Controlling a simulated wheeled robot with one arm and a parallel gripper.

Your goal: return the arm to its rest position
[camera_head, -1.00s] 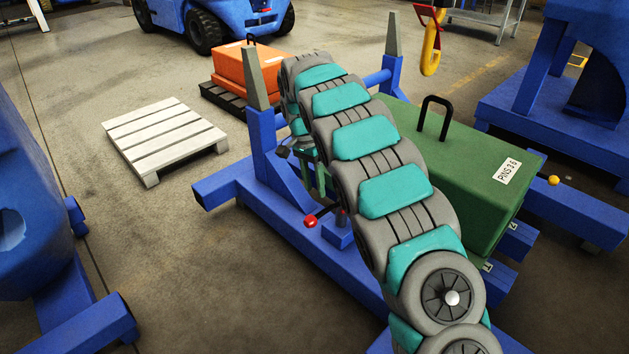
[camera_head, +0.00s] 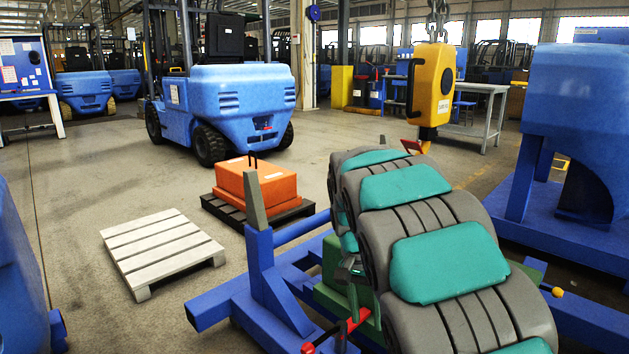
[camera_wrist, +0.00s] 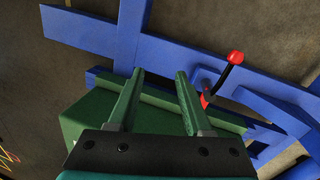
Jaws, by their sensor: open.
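My arm (camera_head: 455,265), grey with teal pads, rises from the lower right of the head view and bends down at its far end. My gripper shows in the wrist view (camera_wrist: 160,73) with its two green fingers apart and nothing between them. It is above the blue fixture frame (camera_wrist: 190,50) and the green counterweight (camera_wrist: 85,122). In the head view the gripper is mostly hidden behind my arm. The counterweight (camera_head: 326,290) there is also largely covered by the arm. A lever with a red knob (camera_wrist: 236,57) stands on the frame, right of the fingers and apart from them.
A blue upright post (camera_head: 262,270) stands left of my arm. A yellow hoist block (camera_head: 434,85) hangs beyond the arm. A white pallet (camera_head: 160,245), an orange counterweight (camera_head: 262,185) on a dark pallet and a blue forklift (camera_head: 240,90) stand behind. Floor at left is open.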

